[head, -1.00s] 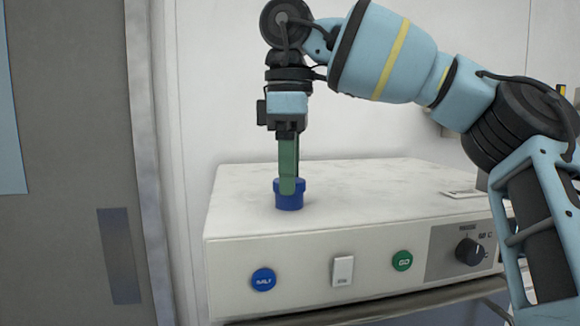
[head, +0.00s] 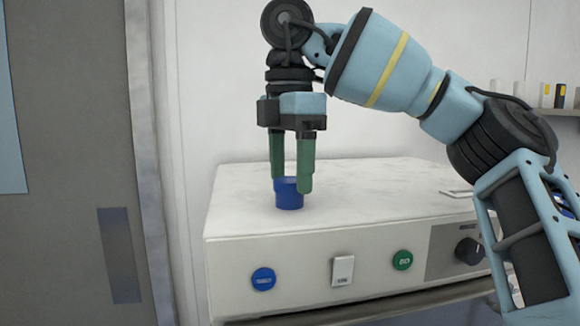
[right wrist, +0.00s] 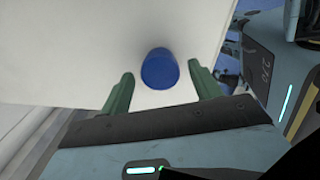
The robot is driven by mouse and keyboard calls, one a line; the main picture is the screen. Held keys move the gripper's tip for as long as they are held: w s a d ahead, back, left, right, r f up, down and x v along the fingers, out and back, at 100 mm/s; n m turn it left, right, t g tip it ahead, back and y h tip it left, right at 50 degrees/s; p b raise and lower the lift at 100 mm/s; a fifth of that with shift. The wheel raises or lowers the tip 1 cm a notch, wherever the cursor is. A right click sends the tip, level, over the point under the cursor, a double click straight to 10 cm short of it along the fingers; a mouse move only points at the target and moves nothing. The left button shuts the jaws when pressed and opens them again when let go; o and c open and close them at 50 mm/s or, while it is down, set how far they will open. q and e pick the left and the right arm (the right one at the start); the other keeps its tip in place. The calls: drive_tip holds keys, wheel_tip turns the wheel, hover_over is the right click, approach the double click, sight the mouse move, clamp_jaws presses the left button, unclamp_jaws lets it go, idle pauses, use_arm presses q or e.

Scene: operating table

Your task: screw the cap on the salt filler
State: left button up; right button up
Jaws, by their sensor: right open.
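The blue cap (head: 288,200) sits upright on top of the white machine, near its front left; the salt filler under it is hidden or cannot be told apart from it. It also shows in the right wrist view (right wrist: 160,67) as a round blue top. My right gripper (head: 292,185) points straight down over the cap. Its green fingers are open, one on each side of the cap, with clear gaps to it in the right wrist view (right wrist: 161,82). My left gripper is not in view.
The white machine (head: 370,185) has a blue button (head: 263,279), a white switch (head: 342,271), a green button (head: 402,260) and a dark knob (head: 468,250) on its front. A wall stands behind. A shelf with small boxes (head: 545,95) is at the right.

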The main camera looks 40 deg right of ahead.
drive_tip(key=n, duration=0.7)
drive_tip(key=shift+c, duration=0.3)
drive_tip(key=c, duration=0.9)
drive_tip(key=shift+m, duration=1.8)
drive_tip(key=m, duration=0.3)
drive_tip(key=shift+m, duration=0.3)
drive_tip(key=shift+m, duration=1.6)
